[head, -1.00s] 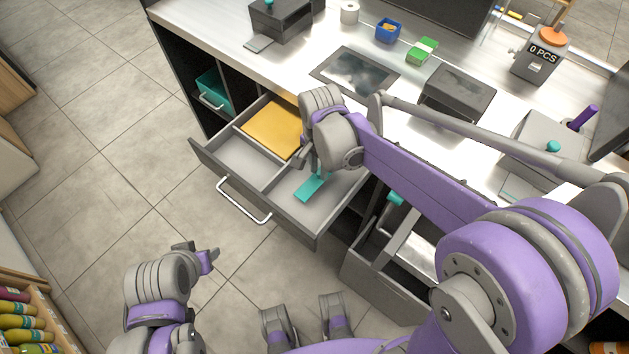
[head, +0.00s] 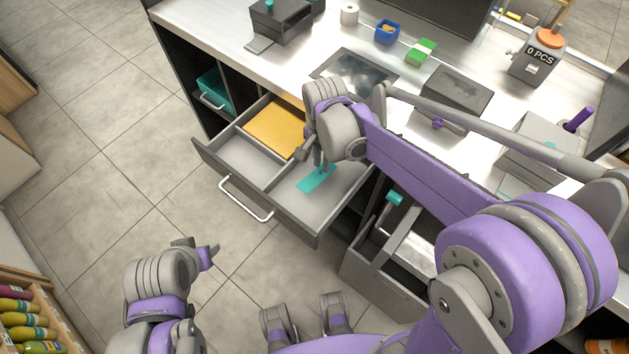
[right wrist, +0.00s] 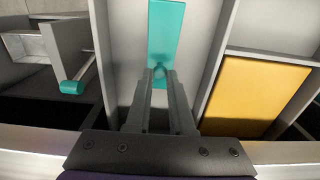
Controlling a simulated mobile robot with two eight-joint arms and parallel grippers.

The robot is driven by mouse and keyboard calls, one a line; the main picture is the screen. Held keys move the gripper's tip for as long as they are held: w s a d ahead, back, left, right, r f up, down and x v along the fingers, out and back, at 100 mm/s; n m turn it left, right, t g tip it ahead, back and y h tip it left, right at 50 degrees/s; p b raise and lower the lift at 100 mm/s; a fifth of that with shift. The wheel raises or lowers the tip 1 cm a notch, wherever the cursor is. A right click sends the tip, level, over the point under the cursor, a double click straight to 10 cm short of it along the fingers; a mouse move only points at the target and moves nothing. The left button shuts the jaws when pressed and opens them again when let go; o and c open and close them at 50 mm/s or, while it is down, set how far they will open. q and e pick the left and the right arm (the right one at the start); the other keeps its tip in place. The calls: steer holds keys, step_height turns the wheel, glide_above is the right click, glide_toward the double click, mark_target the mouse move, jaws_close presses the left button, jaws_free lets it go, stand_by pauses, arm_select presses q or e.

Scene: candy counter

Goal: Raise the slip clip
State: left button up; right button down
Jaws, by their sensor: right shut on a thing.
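A flat teal piece, which I take for the slip clip (head: 316,179), is over the right compartment of the open drawer (head: 283,222). It also shows in the right wrist view (right wrist: 166,30), straight ahead of the fingertips. My right gripper (head: 319,164) points down into that compartment, and its fingers (right wrist: 161,76) are shut on the near end of the teal piece. I cannot tell whether the piece touches the drawer floor. My left gripper (head: 203,254) is over the floor at lower left, away from the drawer; its jaw opening is unclear.
A yellow pad (head: 275,129) lies in the drawer's back compartment, beyond a divider. The counter above holds a dark box (head: 457,91) and a green box (head: 421,52).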

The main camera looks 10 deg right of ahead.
steer(key=shift+r, duration=0.1)
steer(key=shift+w+d+r+p, duration=0.3)
steer(key=shift+r, duration=0.05)
steer(key=shift+d, duration=0.1)
steer(key=shift+w+d+r, duration=0.1)
steer(key=shift+r, duration=0.1)
steer(key=shift+w+d+r, duration=0.15)
steer(key=shift+w+d, duration=0.05)
steer(key=shift+d, duration=0.05)
stand_by(0.3)
steer(key=shift+w+d+r+p, duration=0.25)
steer(key=shift+w+d+p, duration=0.1)
steer(key=shift+d+p, duration=0.05)
